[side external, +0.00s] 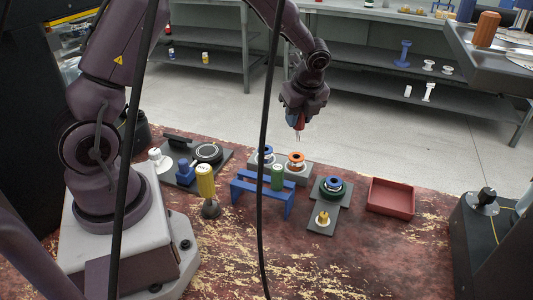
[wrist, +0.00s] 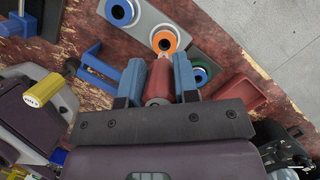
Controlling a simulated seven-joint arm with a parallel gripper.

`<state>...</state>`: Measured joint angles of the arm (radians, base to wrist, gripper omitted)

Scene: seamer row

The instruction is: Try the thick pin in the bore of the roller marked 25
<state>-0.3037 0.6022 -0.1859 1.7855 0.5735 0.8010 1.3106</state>
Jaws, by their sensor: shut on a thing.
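My gripper (side external: 298,118) is shut on a red-handled pin (wrist: 159,80), held between its blue fingers in the wrist view. In the side view it hangs tip down above the rollers, clear of them. Its slim tip points toward the orange-faced roller (side external: 296,160), which also shows in the wrist view (wrist: 164,40). A blue-faced roller (side external: 265,154) sits beside it on a grey block (side external: 305,176). A green roller with a blue ring (side external: 332,187) sits on a separate dark plate. I cannot read a number on any roller.
A blue rack (side external: 245,192) holds a green-handled piece (side external: 278,175). A yellow-handled tool (side external: 206,182) stands in a dark cup to its left. An open red tray (side external: 391,196) lies at the right. A brass knob (side external: 323,218) sits in front. Dark cables cross the side view.

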